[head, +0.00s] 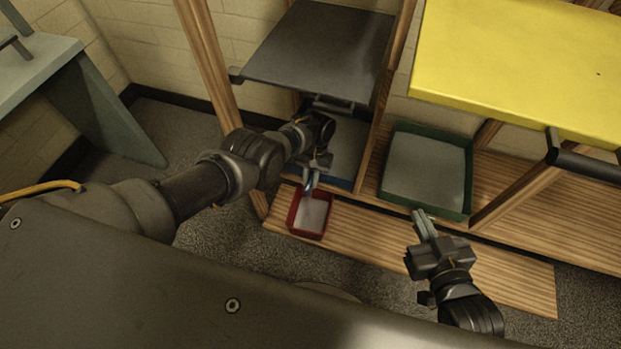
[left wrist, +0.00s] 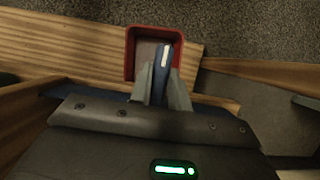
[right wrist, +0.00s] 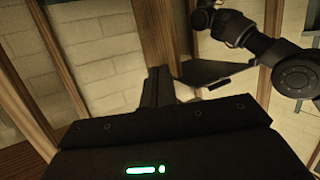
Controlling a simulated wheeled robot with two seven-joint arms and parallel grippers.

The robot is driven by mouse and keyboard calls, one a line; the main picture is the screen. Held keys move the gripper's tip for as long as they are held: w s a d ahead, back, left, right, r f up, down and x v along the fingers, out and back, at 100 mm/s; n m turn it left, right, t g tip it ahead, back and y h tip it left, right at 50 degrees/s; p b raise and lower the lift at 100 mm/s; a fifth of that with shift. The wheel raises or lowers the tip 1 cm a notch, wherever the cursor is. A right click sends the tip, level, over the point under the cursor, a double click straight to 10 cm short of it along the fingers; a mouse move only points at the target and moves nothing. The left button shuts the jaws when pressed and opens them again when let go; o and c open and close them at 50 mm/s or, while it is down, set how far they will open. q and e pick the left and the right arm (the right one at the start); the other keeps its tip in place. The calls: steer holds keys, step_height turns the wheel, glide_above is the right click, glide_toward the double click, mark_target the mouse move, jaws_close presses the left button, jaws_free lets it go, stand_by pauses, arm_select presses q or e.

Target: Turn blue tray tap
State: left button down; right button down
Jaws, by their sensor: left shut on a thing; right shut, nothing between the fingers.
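The blue tray (head: 341,183) sits on the low shelf under a dark grey lid or panel, partly hidden behind my left arm. Its tap handle (left wrist: 164,60) is a blue bar with a pale stripe, at the tray's front. My left gripper (head: 312,174) is shut on this handle; in the left wrist view its fingers (left wrist: 160,82) stand on both sides of it. A small red tray (head: 294,212) sits below the handle, on the wooden board. My right gripper (head: 423,222) is shut and empty, in front of the green tray.
A green tray (head: 468,177) with grey contents stands to the right on the wooden shelf. Above are the dark grey panel (head: 320,50) and a yellow panel (head: 520,65) with a dark handle. Wooden posts stand close by my left arm. A grey-green table is at far left.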

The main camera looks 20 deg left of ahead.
mark_target(313, 173)
arm_select(q)
steer(key=c, duration=1.3)
jaws_free()
steer(key=shift+s+a, duration=0.1)
steer(key=shift+r, duration=0.2)
steer(key=p+v, duration=0.2)
steer(key=v, duration=0.5)
arm_select(e)
steer(key=s+d+f+m+g+h, duration=0.1)
steer(key=s+d+f+g+h, duration=0.2)
steer(key=s+d+f+g, duration=0.1)
step_height(313, 173, down, 3)
steer(key=shift+s+d+r+m+g+h, duration=0.1)
steer(key=shift+s+d+m+g+h, duration=0.2)
steer(key=shift+d+g, duration=0.6)
steer(key=shift+w+d, duration=0.1)
